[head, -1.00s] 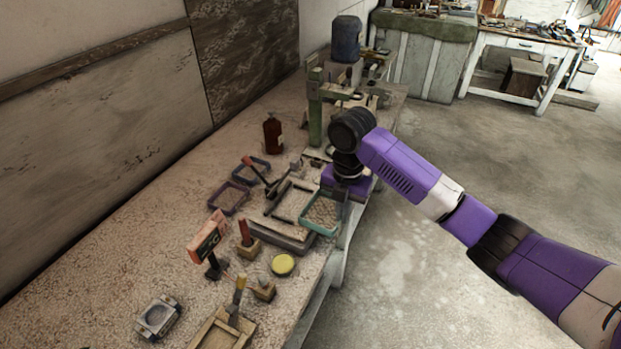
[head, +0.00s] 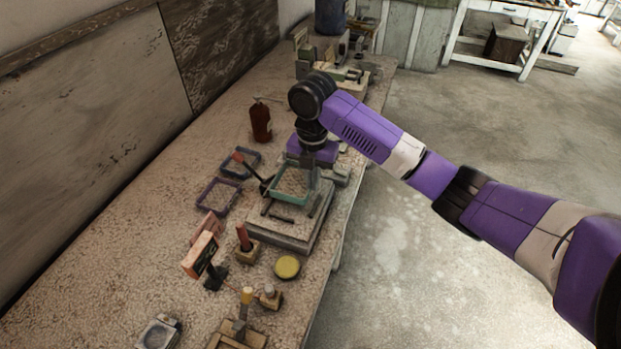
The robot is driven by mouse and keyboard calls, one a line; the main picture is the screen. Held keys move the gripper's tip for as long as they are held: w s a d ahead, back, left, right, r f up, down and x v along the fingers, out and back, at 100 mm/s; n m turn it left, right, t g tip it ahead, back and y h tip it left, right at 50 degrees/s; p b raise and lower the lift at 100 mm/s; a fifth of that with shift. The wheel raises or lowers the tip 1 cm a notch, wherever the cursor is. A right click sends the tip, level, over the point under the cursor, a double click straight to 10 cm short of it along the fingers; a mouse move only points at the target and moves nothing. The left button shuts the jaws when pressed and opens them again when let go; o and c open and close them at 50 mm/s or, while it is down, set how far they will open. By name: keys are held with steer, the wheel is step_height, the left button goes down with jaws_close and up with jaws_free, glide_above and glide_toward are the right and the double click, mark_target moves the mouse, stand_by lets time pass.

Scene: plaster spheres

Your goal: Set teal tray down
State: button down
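The teal tray (head: 289,201) is a small open box with a pale, grainy bottom or filling. In the head view it appears level over the far part of a grey slab-like stand (head: 290,238). I cannot tell whether its underside touches the stand. My gripper (head: 312,174) points down at the tray's far right side, with its fingers at the rim, and appears shut on it. The purple gripper body and the wrist above hide part of the fingers and the tray's far edge.
Two purple and blue trays (head: 219,196) (head: 240,162) lie to the left, with a dark-handled hammer (head: 252,172) close by. A brown bottle (head: 261,121) stands behind. A yellow round lid (head: 287,267) and a red-handled tool (head: 243,238) are nearer. The bench's right edge is close.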

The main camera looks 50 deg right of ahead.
steer(key=b, duration=0.4)
glide_above(311, 206)
steer(key=shift+a+f, duration=0.1)
steer(key=shift+f, duration=2.65)
steer(key=shift+s, duration=0.1)
steer(key=shift+f, duration=0.7)
steer(key=c, duration=1.6)
jaws_free()
steer(key=shift+o, duration=0.2)
